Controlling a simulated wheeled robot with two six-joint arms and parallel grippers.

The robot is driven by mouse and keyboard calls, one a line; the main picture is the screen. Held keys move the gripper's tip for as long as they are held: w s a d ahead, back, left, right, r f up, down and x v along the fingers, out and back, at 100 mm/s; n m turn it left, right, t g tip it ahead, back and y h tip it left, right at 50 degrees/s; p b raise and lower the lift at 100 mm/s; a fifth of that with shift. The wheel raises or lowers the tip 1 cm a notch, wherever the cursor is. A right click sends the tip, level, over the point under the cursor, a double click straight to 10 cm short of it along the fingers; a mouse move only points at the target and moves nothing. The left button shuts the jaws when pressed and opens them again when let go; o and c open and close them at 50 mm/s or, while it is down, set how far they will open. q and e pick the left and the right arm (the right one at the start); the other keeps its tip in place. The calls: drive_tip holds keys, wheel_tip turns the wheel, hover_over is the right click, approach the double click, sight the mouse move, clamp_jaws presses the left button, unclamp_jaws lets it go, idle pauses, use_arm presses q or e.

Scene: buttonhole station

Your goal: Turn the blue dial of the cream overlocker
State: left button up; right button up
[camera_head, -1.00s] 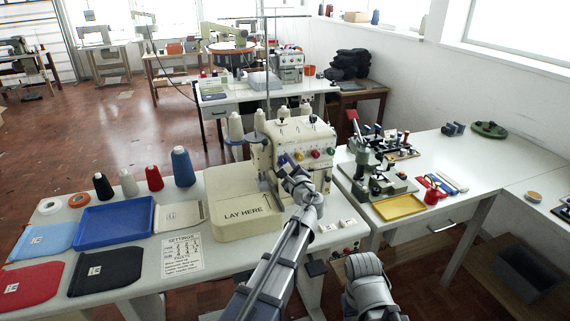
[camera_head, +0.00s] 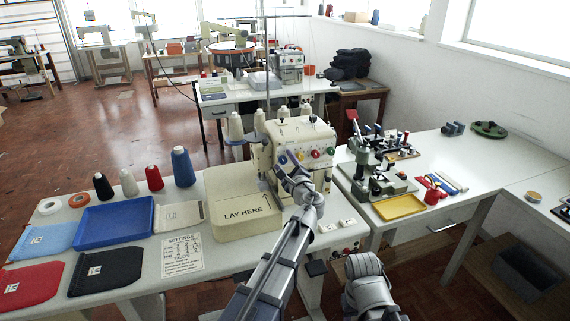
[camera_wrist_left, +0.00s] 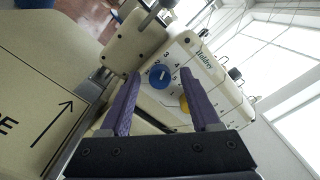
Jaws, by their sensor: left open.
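The cream overlocker (camera_head: 290,132) stands on the white table, its dial face towards me. In the left wrist view its blue dial (camera_wrist_left: 159,77) shows a white pointer mark and lies between my fingertips, beyond them. The yellow dial (camera_wrist_left: 184,104) is just beside it, partly behind the right-hand finger. My left gripper (camera_wrist_left: 162,82) is open and empty, its two purple fingers either side of the blue dial. I cannot tell whether they touch it. In the head view my left gripper (camera_head: 288,167) is in front of the dial face and largely hides the blue dial.
The red dial (camera_head: 315,154) and green dial (camera_head: 330,150) sit to the right on the same face. The "LAY HERE" bed (camera_head: 245,211) lies left of my arm. A green machine (camera_head: 372,178) and yellow tray (camera_head: 399,207) stand to the right. Thread cones are behind the overlocker.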

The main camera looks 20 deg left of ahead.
use_arm(q)
drive_tip(key=v, duration=0.7)
drive_tip(key=shift+s+d, duration=0.25)
drive_tip(key=shift+s, duration=0.1)
drive_tip(key=s+f+n+g+h+p, duration=0.2)
drive_tip(key=s+f+n+g+p, duration=0.3)
drive_tip(key=s+f+n+g, duration=0.45)
drive_tip(key=s+d+f+n+g+h+p, duration=0.1)
drive_tip(key=s+d+n+g+h+p, duration=0.1)
drive_tip(key=s+d, duration=0.4)
drive_tip(key=s+d+f+n+g+h+p, duration=0.2)
drive_tip(key=s+d, duration=0.4)
drive_tip(key=s, duration=0.7)
drive_tip(key=n+g+h, duration=0.1)
drive_tip(key=n+h, duration=0.1)
drive_tip(key=shift+s+g+h, duration=0.3)
drive_tip(key=shift+g+h, duration=0.05)
drive_tip(key=shift+h, duration=0.05)
drive_tip(key=shift+f, duration=0.15)
